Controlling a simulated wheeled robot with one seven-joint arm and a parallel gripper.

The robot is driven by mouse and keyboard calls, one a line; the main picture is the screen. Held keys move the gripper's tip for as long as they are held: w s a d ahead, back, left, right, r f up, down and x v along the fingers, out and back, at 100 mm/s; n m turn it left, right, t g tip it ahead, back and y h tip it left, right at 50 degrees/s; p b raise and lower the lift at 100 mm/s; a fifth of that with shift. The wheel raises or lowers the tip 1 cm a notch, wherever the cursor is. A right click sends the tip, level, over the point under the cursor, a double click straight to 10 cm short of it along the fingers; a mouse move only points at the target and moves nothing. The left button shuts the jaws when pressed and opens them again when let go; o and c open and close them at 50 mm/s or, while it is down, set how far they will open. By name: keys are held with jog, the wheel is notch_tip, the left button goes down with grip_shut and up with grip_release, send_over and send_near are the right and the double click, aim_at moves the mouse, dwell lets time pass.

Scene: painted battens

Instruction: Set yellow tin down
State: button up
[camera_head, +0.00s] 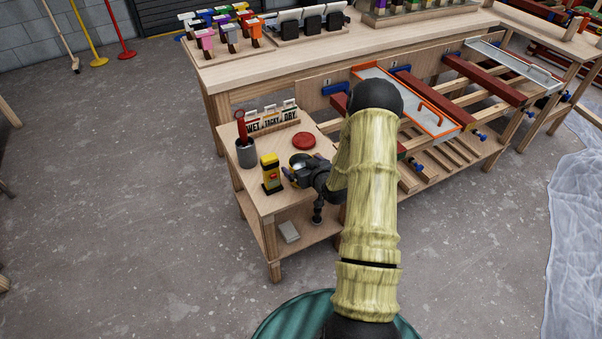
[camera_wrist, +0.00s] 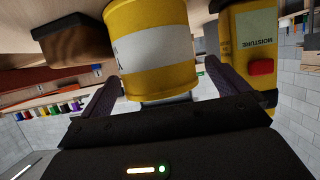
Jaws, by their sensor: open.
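The yellow tin (camera_wrist: 148,82), with a pale label band, stands large in the wrist view between the two fingers of my gripper (camera_wrist: 162,76). The fingers are open, with a gap visible on the tin's right side; on the left, contact is hard to judge. In the head view my gripper (camera_head: 300,173) is low over the small wooden side table (camera_head: 287,201), right of the yellow moisture meter (camera_head: 270,174). The tin is mostly hidden there by my gripper, and whether its base rests on the table cannot be told.
The moisture meter also shows close by in the wrist view (camera_wrist: 248,50). A red disc (camera_head: 303,140), a dark cup (camera_head: 246,154) with a red-handled tool, and a WET/TACKY/DRY rack (camera_head: 272,123) stand behind. The table's front-left corner is clear. A long workbench (camera_head: 245,68) stands behind.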

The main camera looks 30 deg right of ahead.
jog(key=shift+w+f, duration=0.25)
jog(key=shift+w, duration=0.45)
jog(key=c, duration=1.5)
jog(key=shift+r, duration=0.15)
notch_tip(320, 180, up, 10)
jog(key=shift+f+p, duration=0.1)
jog(key=shift+p, duration=0.4)
jog(key=shift+s, duration=0.1)
